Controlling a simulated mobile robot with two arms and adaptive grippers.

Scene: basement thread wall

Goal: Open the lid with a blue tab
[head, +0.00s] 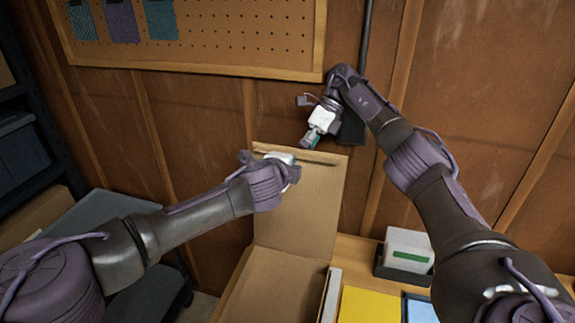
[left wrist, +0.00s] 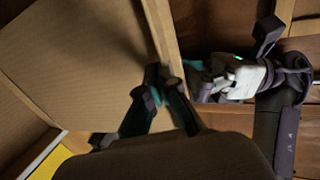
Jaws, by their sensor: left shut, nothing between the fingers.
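A brown cardboard lid (head: 300,215) stands raised, roughly upright, at the back of an open cardboard box (head: 265,290). The lid also fills the upper left of the left wrist view (left wrist: 75,60). I cannot make out a blue tab on it. My left gripper (head: 288,160) is at the lid's upper edge in the head view; the left wrist view shows its dark fingers (left wrist: 156,78) shut and empty, close to the lid's edge. My right gripper (head: 312,140) hangs just above the lid's top edge, and shows at the right of the wrist view (left wrist: 205,78); its finger opening is unclear.
A pegboard (head: 230,35) hangs on the wooden wall behind. Right of the box are a yellow item (head: 368,305), a blue item (head: 420,308) and a white container with a green strip (head: 408,252). A grey-topped unit (head: 95,218) stands at left.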

